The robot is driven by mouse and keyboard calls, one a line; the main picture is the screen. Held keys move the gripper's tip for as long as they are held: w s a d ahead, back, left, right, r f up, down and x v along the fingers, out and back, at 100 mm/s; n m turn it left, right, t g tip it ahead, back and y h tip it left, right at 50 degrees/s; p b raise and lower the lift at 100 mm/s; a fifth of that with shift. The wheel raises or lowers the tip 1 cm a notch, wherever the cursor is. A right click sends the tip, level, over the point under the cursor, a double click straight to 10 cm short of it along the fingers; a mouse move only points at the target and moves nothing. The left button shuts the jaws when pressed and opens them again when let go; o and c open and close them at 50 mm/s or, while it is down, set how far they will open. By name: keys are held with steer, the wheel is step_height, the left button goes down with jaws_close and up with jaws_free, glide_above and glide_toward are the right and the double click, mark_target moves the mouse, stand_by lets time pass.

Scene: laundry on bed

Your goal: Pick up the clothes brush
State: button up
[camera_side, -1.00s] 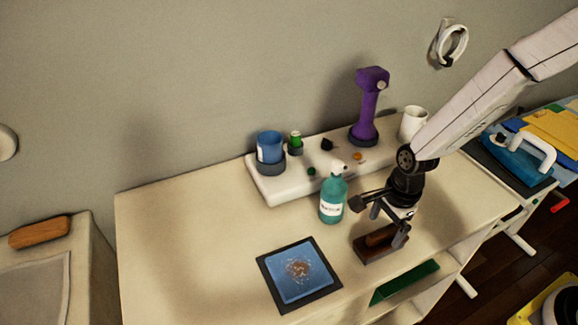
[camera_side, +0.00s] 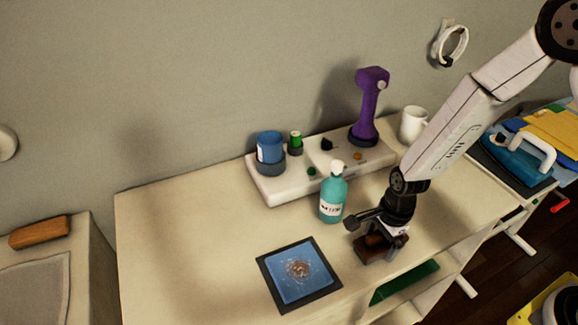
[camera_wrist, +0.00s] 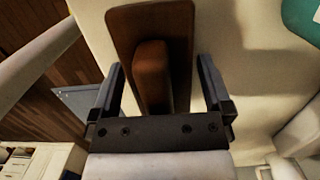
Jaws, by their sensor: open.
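A brown block-shaped piece, which looks like the clothes brush (camera_wrist: 152,70), rests on a flat dark brown base (camera_wrist: 182,25) at the front right of the bench. In the side view the brush (camera_side: 372,242) is partly hidden by my gripper (camera_side: 384,240). My gripper also shows in the wrist view (camera_wrist: 160,66), open, with one finger on each side of the brush. Gaps show between the fingers and the brush in that view. The brush's underside is hidden.
A blue square pad (camera_side: 300,272) lies front left. Behind is a white stand (camera_side: 275,192) with a blue cup (camera_side: 270,147) and a purple device (camera_side: 368,108). The bench's left part is clear.

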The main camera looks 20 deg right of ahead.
steer(key=c, duration=1.2)
steer(key=shift+r, duration=0.15)
steer(key=shift+r, duration=4.85)
